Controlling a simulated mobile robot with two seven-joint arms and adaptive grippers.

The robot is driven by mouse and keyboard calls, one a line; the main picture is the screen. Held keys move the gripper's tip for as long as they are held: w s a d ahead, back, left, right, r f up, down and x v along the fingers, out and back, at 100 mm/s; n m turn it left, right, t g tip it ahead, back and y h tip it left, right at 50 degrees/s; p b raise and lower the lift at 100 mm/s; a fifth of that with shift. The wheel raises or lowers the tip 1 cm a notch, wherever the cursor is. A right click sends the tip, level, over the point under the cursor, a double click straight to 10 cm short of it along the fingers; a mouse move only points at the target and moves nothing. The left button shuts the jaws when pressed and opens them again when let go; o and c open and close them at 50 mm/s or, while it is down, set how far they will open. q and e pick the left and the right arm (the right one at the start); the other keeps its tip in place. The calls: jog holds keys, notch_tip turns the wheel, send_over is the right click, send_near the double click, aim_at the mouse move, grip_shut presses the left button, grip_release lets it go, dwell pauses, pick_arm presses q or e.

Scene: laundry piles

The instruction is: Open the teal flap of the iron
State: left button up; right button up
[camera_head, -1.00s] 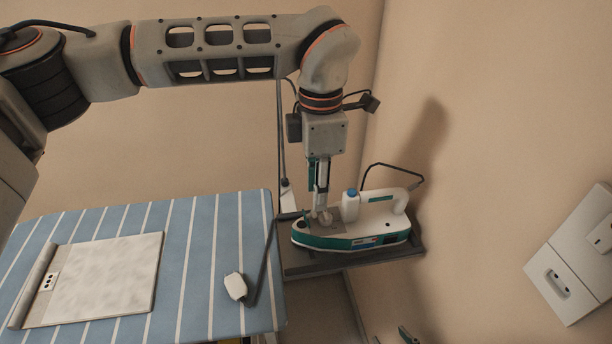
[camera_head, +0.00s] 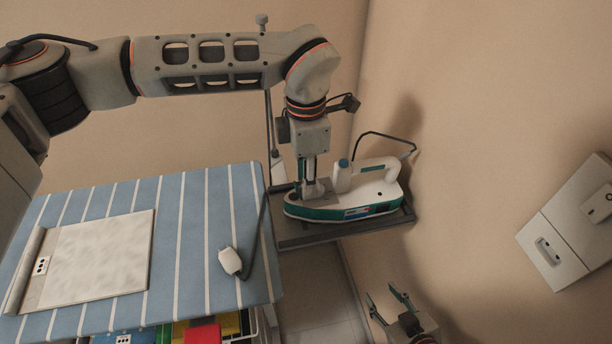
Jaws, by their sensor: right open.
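The white and teal iron (camera_head: 345,207) sits on a dark shelf (camera_head: 320,235) at the right end of the ironing board, its pointed end to the left. It has a white handle and a small bottle-like part with a teal-blue cap (camera_head: 343,163) on top. I cannot make out the teal flap; the gripper may hide it. My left gripper (camera_head: 310,187) points straight down at the iron's front top, touching or nearly touching it. Its fingers are too small to tell open from shut. My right gripper (camera_head: 388,300) is open and empty at the bottom, below the shelf and apart from the iron.
The blue striped ironing board (camera_head: 195,225) fills the lower left, with a flat grey-white panel (camera_head: 100,262) and a small white plug-like piece (camera_head: 231,261) on it. Colourful items lie beneath it. The wall stands close behind the iron. A white wall box (camera_head: 548,250) is at the right.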

pick_arm(q)
grip_shut()
jog(key=shift+d+y+p, duration=0.3)
jog(key=shift+y, duration=0.4)
jog(key=shift+w+f, duration=0.1)
grip_release()
